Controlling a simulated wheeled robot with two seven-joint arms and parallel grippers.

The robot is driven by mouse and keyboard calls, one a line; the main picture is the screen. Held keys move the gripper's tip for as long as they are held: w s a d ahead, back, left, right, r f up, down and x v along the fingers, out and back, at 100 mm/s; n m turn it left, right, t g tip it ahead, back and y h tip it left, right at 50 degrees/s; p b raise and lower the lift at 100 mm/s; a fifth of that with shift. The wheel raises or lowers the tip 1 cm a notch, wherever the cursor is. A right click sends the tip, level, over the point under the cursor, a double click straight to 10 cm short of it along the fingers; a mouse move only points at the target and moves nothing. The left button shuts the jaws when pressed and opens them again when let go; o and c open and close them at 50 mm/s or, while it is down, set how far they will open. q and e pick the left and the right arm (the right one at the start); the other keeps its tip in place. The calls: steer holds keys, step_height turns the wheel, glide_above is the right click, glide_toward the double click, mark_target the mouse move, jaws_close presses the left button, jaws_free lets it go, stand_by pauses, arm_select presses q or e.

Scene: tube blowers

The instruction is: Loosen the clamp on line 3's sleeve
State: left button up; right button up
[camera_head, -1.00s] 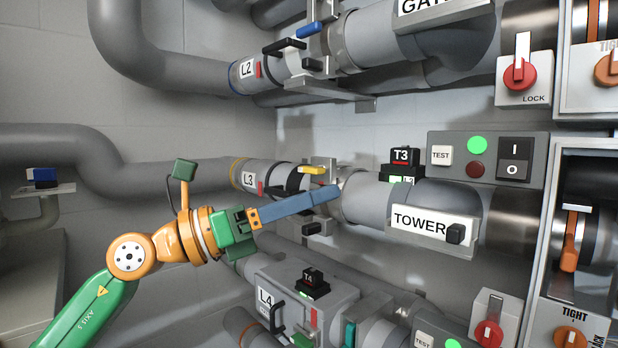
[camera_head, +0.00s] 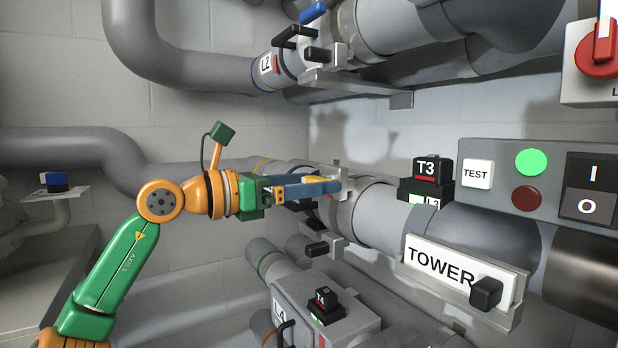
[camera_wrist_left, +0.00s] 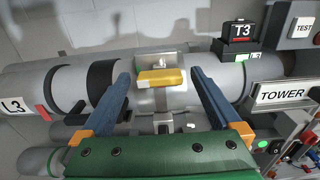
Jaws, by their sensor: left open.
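Line 3's grey pipe carries a metal clamp with a yellow handle (camera_head: 318,180), partly covered by my fingers in the head view. My left gripper (camera_head: 338,184) reaches in from the left at handle height. Its two blue fingers are open in the left wrist view (camera_wrist_left: 161,74), one on each side of the handle, with visible gaps. My right gripper is not in view.
A black T3 box (camera_head: 433,172) and a TOWER plate (camera_head: 455,270) sit to the right on line 3. Line 2's clamp, with a blue handle (camera_head: 313,12), is above. Line 4's box (camera_head: 350,318) is below. A panel (camera_head: 535,185) with buttons stands right.

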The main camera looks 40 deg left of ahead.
arm_select(q)
steer(key=shift+w+f, duration=0.1)
steer(key=shift+w, duration=0.1)
steer(key=shift+s, duration=0.25)
steer(key=c, duration=0.5)
steer(key=shift+s, duration=0.1)
steer(key=c, duration=0.9)
steer(key=shift+o, duration=0.2)
